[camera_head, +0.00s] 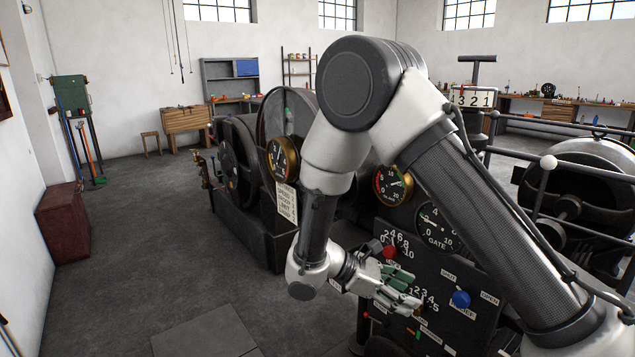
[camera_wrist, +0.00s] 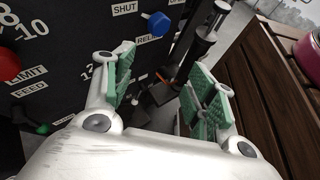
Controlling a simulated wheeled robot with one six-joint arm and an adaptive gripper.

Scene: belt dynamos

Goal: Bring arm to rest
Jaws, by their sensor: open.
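My gripper (camera_head: 402,290) is in front of the dark control panel (camera_head: 378,318) in the head view, at the end of my bent arm. In the wrist view my gripper (camera_wrist: 165,92) has its green-padded fingers spread apart with nothing between them. A blue knob (camera_wrist: 158,24) on the panel is beyond the left finger. The same blue knob (camera_head: 461,299) is right of my gripper in the head view. A red knob (camera_head: 390,252) is just above my gripper. My arm hides part of the panel and machine.
Gauges (camera_head: 283,158) and a large dark wheel machine (camera_head: 240,165) stand behind my arm. A railing with a white ball end (camera_head: 548,162) is at the right. A wooden crate-like piece (camera_wrist: 262,85) is at the right of the wrist view. The floor at left (camera_head: 130,250) is clear.

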